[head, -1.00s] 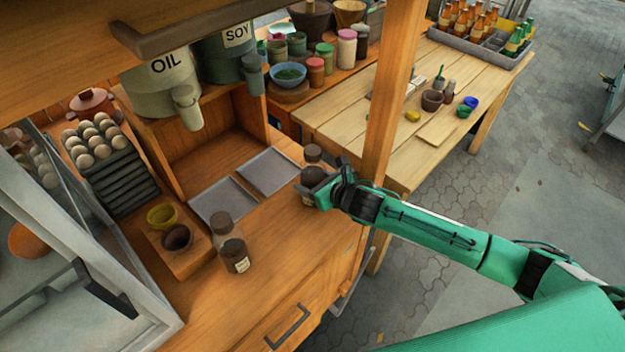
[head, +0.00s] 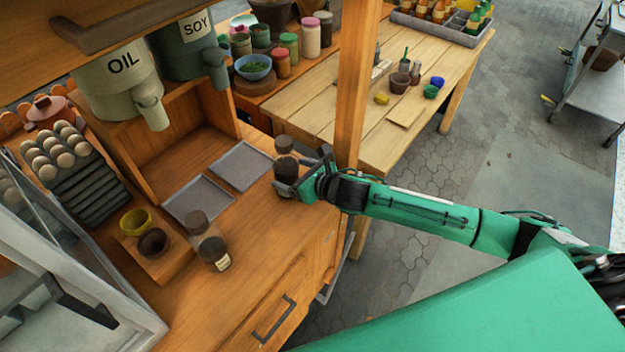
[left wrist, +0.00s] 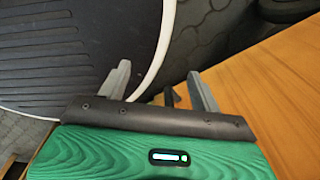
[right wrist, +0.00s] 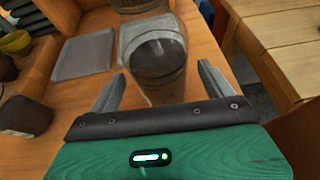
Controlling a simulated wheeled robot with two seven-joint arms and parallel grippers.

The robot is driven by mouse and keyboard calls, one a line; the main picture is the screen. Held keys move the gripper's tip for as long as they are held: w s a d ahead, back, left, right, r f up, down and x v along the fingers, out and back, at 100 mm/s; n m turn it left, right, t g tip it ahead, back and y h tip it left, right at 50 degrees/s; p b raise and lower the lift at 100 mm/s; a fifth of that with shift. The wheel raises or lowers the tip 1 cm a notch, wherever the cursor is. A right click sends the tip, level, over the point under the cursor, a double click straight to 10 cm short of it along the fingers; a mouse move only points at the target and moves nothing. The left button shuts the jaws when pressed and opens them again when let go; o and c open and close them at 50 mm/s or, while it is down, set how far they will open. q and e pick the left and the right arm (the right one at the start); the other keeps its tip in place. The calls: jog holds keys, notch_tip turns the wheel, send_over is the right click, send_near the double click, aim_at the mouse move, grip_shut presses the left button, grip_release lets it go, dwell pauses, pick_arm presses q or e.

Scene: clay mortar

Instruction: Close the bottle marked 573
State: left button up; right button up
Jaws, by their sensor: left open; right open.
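A clear bottle with dark contents and a brown cap (head: 286,170) stands near the counter's right edge. In the right wrist view this bottle (right wrist: 157,75) is between the two fingers, its cap cut by the top edge. My right gripper (head: 298,182) is open around it; whether a finger touches it is unclear. A second similar bottle (head: 213,250), with a brown cap at its top and a pale label, stands nearer the counter front; it shows at the left in the right wrist view (right wrist: 22,118). No number is legible. My left gripper (left wrist: 160,88) is open and empty, outside the head view.
Two grey trays (head: 198,201) lie behind the bottles. A wooden block with yellow and brown cups (head: 137,222) is left of them. A wooden post (head: 355,90) rises beside my right gripper. A round black surface with a white rim (left wrist: 70,50) is near my left gripper.

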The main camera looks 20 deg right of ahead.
jog(key=b+v, duration=0.1)
jog(key=v, duration=0.7)
jog(key=shift+s+d+r, duration=0.15)
jog(key=shift+s+d, duration=0.05)
jog(key=shift+s, duration=0.1)
